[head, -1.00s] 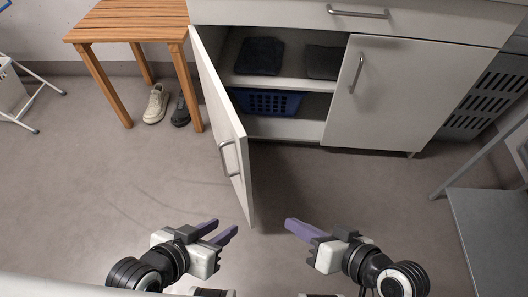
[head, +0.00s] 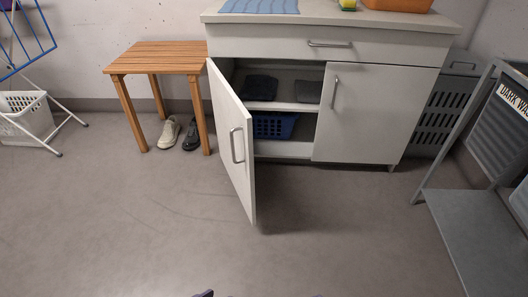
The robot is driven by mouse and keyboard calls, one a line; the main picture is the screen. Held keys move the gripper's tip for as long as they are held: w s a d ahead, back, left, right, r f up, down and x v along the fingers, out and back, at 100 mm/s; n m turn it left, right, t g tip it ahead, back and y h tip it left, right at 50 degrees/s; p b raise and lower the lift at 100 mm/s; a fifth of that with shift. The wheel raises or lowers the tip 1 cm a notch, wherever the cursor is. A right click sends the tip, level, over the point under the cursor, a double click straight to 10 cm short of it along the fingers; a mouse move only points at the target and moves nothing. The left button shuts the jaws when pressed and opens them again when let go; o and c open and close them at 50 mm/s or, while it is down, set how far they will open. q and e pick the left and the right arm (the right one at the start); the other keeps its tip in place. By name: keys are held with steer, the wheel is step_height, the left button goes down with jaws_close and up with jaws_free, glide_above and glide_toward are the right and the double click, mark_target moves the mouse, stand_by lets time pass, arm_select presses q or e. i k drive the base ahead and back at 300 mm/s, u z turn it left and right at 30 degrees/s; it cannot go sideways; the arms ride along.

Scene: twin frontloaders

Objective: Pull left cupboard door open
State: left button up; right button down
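The left cupboard door (head: 233,148) of the white cabinet (head: 330,45) stands wide open, swung out toward me. Its metal handle (head: 237,145) is on the outer face near the free edge. Behind it, the open compartment shows dark folded cloths (head: 260,88) on the shelf and a blue basket (head: 273,125) below. The right cupboard door (head: 365,112) is shut. Only a small purple fingertip (head: 204,294) shows at the bottom edge. It is well apart from the door, and I cannot tell whether that gripper is open or shut. The other gripper is out of view.
A wooden stool (head: 158,56) with shoes (head: 181,133) beneath stands left of the door. A drying rack (head: 45,80) and white basket (head: 26,116) are at far left. A grey metal shelf unit (head: 470,215) stands at right. The floor in front is clear.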

mark_target(233, 123)
steer(key=u, duration=1)
steer(key=i, duration=0.95)
steer(key=z, duration=0.7)
steer(key=i, duration=0.5)
steer(key=z, duration=0.4)
